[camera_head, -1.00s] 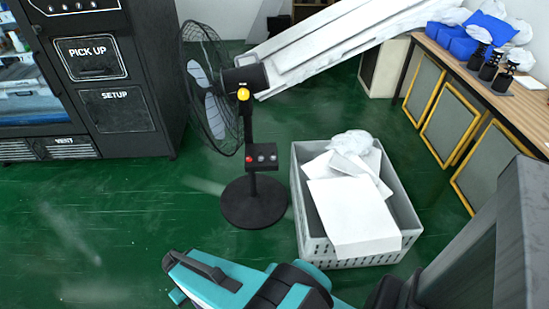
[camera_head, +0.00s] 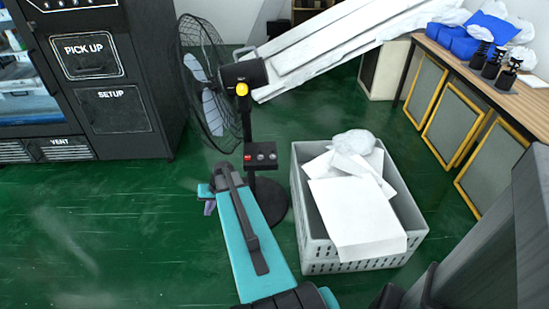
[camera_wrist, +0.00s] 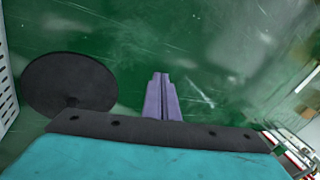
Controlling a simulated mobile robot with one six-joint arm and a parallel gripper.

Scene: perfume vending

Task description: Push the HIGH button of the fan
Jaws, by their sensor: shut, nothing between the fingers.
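The black fan (camera_head: 213,88) stands on the green floor, its caged head facing left, with a yellow knob (camera_head: 242,89) at the back of the motor. A small control box (camera_head: 260,156) on its post has one red button (camera_head: 248,157) and grey ones to its right; labels are too small to read. My gripper (camera_head: 209,208) is low, left of and below the box, in front of the fan's base. In the wrist view its purple fingers (camera_wrist: 162,97) are shut and empty, pointing at bare floor; the round fan base (camera_wrist: 70,85) is at left.
A grey crate (camera_head: 318,254) with white papers stands right of the fan. A black vending machine (camera_head: 110,80) is at left. A white chute (camera_head: 330,45) slopes behind, and a wooden table (camera_head: 505,85) is at right. Floor left of my gripper is clear.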

